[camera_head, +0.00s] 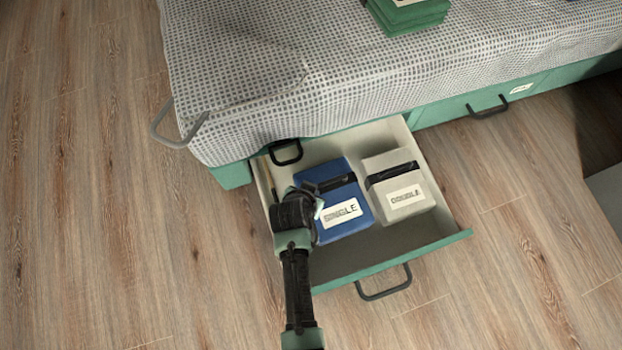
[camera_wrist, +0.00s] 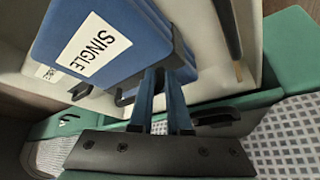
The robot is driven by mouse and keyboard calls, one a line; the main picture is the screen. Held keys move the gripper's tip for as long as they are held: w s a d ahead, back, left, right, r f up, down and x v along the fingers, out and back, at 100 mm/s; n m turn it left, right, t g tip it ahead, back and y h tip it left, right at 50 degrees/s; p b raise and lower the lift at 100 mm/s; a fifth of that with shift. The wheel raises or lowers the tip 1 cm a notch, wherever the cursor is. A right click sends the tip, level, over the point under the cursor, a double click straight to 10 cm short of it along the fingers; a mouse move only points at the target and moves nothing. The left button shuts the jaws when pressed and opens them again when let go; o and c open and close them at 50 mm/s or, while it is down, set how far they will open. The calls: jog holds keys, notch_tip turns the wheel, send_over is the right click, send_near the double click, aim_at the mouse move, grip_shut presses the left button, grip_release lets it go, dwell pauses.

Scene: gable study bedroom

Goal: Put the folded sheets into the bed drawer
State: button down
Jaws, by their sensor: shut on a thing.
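The bed drawer (camera_head: 395,249) is pulled open, its green front facing the floor. A blue folded sheet bundle (camera_head: 341,177), labelled SINGLE with a dark strap, is in its left part; it fills the upper left of the wrist view (camera_wrist: 112,22). My gripper (camera_head: 319,187) is shut on the blue bundle, at its strapped side edge. I cannot tell whether the bundle fully rests on the drawer floor. A pale bundle (camera_head: 402,181), strapped and apparently labelled DOUBLE, lies to its right. Green folded sheets (camera_head: 410,14) lie on the bed top, cut off by the frame edge.
The bed (camera_head: 350,75) has a checked cover overhanging the drawer's back. A dark handle (camera_head: 285,153) and a thin wooden stick (camera_head: 270,180) are at the drawer's left side. A closed drawer (camera_head: 487,107) is at the right. Wood floor (camera_head: 120,220) is clear at left and front.

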jog(key=shift+w+f+b, duration=0.1)
jog(key=shift+f+b, duration=1.4)
jog(key=shift+f, duration=0.95)
jog(key=shift+f, duration=0.1)
jog(key=c, duration=0.9)
grip_release()
jog(key=shift+f, duration=0.1)
jog(key=shift+o, duration=0.2)
